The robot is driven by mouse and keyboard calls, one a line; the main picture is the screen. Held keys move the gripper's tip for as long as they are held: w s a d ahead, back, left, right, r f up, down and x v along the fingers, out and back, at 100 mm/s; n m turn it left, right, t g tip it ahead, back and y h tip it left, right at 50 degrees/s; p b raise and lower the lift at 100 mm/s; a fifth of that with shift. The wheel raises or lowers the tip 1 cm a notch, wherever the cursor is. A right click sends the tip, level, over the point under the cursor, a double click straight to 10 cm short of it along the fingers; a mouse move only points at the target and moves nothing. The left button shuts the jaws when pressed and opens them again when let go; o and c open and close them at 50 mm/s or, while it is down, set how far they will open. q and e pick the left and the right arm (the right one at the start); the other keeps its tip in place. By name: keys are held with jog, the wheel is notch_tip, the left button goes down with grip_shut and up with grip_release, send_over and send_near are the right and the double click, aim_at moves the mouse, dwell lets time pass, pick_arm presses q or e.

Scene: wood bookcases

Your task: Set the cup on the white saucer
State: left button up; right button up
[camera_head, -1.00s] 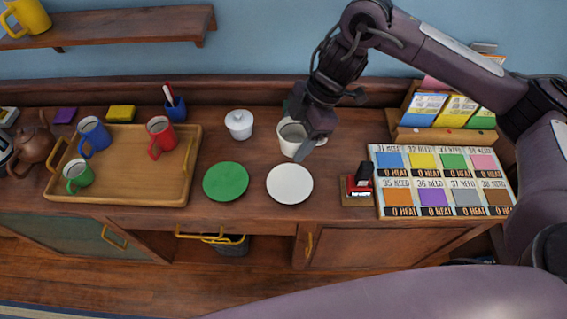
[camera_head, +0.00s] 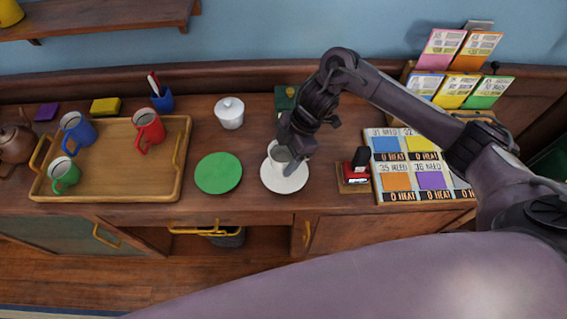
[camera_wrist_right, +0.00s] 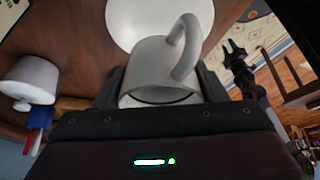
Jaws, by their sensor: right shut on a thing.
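The white cup (camera_head: 279,154) is between the fingers of my right gripper (camera_head: 291,149), over the back part of the white saucer (camera_head: 287,184). In the right wrist view the cup (camera_wrist_right: 158,68) sits between the two dark fingers, with its handle up and right, and the saucer (camera_wrist_right: 135,18) lies just beyond it. I cannot tell whether the cup touches the saucer. My left gripper (camera_wrist_right: 235,48) shows small at the right of the right wrist view, its fingers apart and empty; it is not in the head view.
A green plate (camera_head: 218,173) lies left of the saucer. A white lidded pot (camera_head: 229,113) stands behind. A red and black stamp (camera_head: 355,170) and a colored card board (camera_head: 408,165) are to the right. A wooden tray (camera_head: 110,190) with mugs is at left.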

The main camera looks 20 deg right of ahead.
aim_at(286, 161)
notch_tip(286, 161, down, 4)
jog(key=shift+s+r, duration=0.1)
jog(key=shift+r, duration=0.15)
jog(key=shift+f, duration=0.3)
pick_arm(q)
jog(key=shift+s+r, duration=0.15)
jog(key=shift+s, duration=0.2)
pick_arm(e)
jog(key=shift+f, duration=0.1)
jog(key=o, duration=1.1)
jog(key=shift+f, duration=0.15)
jog(key=shift+c, duration=0.2)
